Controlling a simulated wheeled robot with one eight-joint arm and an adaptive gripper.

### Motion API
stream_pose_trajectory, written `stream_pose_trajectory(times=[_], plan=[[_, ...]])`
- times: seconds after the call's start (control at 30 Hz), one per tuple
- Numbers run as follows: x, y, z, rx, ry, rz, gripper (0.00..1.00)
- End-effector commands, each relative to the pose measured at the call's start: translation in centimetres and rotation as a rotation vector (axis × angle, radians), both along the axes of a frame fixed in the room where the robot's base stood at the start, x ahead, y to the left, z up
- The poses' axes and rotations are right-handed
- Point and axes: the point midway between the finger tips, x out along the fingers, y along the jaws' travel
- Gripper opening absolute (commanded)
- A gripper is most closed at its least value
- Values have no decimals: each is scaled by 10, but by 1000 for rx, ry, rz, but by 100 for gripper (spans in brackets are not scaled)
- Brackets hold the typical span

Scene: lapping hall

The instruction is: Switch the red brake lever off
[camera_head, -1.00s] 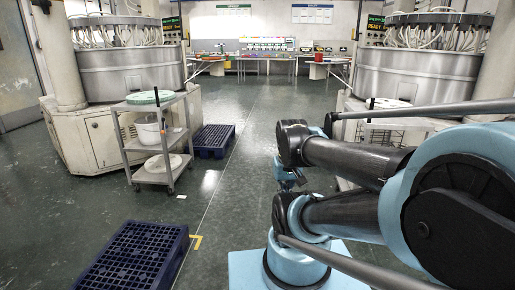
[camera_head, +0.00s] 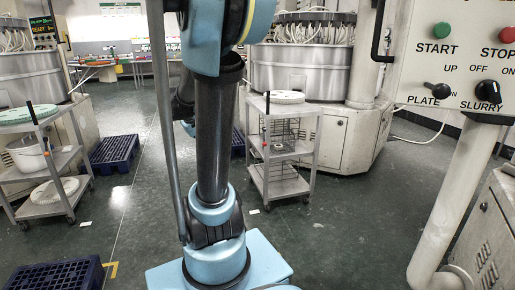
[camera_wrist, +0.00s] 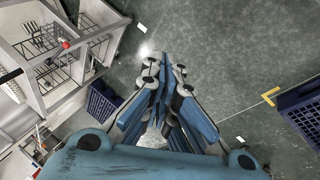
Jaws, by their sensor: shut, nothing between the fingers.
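A control panel (camera_head: 455,55) at the right edge of the head view has a green START button (camera_head: 442,30), a red STOP button (camera_head: 507,35), a black PLATE switch (camera_head: 438,91) and a black SLURRY knob (camera_head: 487,91). My gripper (camera_wrist: 165,66) is shut and empty in the wrist view, above the open floor. It is apart from the panel. In the head view my arm hides the gripper.
A trolley (camera_head: 291,145) with wire baskets stands right of my arm; another trolley (camera_head: 44,165) is at the left. Blue pallets (camera_head: 114,152) (camera_head: 58,276) lie on the floor. A pale post (camera_head: 452,190) and a cabinet (camera_head: 488,235) stand at the right.

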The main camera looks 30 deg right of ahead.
Motion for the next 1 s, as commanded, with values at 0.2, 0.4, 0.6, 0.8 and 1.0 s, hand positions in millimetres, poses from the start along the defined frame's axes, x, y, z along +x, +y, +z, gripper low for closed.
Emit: stream_pose_trajectory(times=[0.2, 0.4, 0.6, 0.8, 1.0], plan=[[62, -40, 7, -116, 2, 15, 0], [114, -78, 6, -222, 10, 31, 0], [164, -117, -2, -330, 25, 48, 0], [211, -156, -17, -436, 46, 66, 0], [253, -195, -39, -542, 74, 85, 0]])
